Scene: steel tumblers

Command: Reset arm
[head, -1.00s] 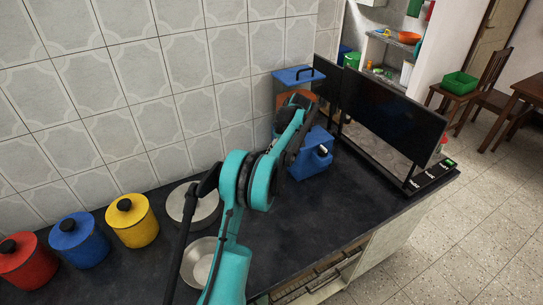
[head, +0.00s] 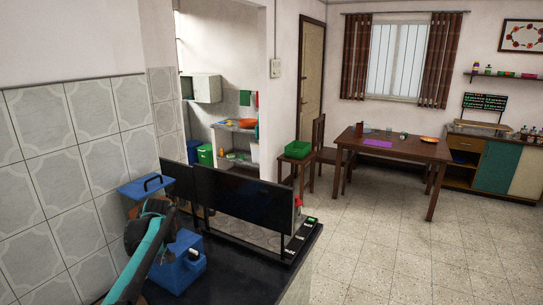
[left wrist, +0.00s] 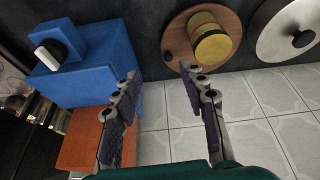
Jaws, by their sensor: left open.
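My left arm, teal and black, comes up from the lower left in the head view. Its hand (head: 150,222) is beside the blue machine (head: 178,264) on the dark counter; the fingers are hard to make out there. In the left wrist view my left gripper (left wrist: 158,82) is open, with nothing between its fingers. The blue machine (left wrist: 92,62) with a black and white knob lies to the left of the fingers. Tiled wall shows behind the gap. My right gripper is in neither view.
A round wooden board (left wrist: 178,38) with a yellow object (left wrist: 211,45) and a steel lid (left wrist: 288,28) show in the left wrist view. A black screen (head: 245,208) stands on the counter (head: 222,270). A dining table (head: 395,146) stands beyond open floor.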

